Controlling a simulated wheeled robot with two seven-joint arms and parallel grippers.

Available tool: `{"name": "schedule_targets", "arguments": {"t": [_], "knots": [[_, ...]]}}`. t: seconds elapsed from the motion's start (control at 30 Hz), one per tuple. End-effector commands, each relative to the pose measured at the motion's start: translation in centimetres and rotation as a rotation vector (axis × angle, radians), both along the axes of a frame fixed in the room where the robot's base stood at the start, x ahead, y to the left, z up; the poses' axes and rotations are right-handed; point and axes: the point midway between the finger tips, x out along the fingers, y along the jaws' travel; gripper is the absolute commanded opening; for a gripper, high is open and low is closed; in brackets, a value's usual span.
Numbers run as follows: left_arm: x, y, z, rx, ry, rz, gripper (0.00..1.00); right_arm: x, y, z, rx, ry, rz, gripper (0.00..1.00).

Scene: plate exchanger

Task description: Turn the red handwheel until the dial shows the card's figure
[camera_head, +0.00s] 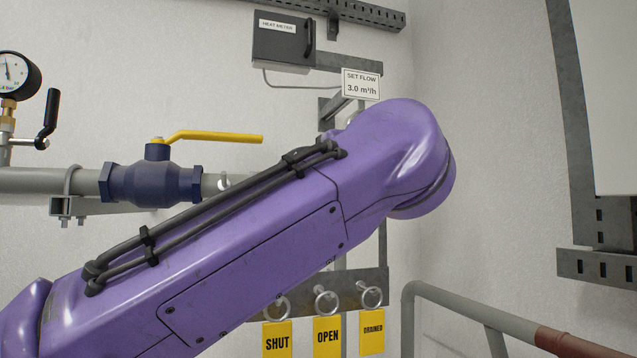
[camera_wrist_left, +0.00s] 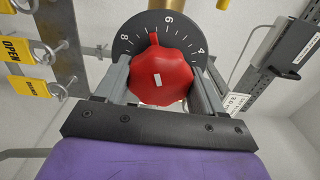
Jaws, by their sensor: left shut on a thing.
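The red handwheel (camera_wrist_left: 161,76) fills the middle of the left wrist view, in front of a dark round dial (camera_wrist_left: 128,47) with white figures; 4, 6 and 8 show. A red pointer at the wheel's top edge points between 6 and 8. My left gripper (camera_wrist_left: 159,70) is shut on the handwheel, one grey finger on each side. The card (camera_head: 361,85) reads "SET FLOW 3.0 m³/h" in the head view. There my purple left arm hides the handwheel, dial and gripper. My right gripper is not in view.
A blue valve with a yellow lever (camera_head: 212,137) sits on the grey pipe at left, beside a pressure gauge (camera_head: 14,73). A heat meter box (camera_head: 284,40) is above. Yellow tags SHUT (camera_head: 277,339), OPEN (camera_head: 327,336) and DRAINED (camera_head: 372,331) hang below. A pipe rail (camera_head: 465,302) runs lower right.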

Motion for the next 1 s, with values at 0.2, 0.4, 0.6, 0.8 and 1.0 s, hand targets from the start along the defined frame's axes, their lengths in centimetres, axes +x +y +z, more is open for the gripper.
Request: {"name": "schedule_targets", "arguments": {"t": [0.2,0.4,0.6,0.8,1.0], "knots": [[0.0,-0.1,-0.2,0.001,0.004,-0.002,0.82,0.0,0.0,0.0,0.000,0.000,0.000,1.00],[0.0,-0.1,-0.1,0.001,0.003,-0.001,0.93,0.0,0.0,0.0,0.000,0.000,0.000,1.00],[-0.6,-0.2,-0.1,0.002,0.000,-0.001,0.93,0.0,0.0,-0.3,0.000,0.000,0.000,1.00],[-4.8,-1.6,-0.2,0.003,-0.004,-0.001,0.93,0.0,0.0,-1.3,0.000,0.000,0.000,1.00],[-8.7,-2.9,-0.2,0.003,0.000,-0.002,0.93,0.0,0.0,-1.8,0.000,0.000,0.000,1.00]]}}
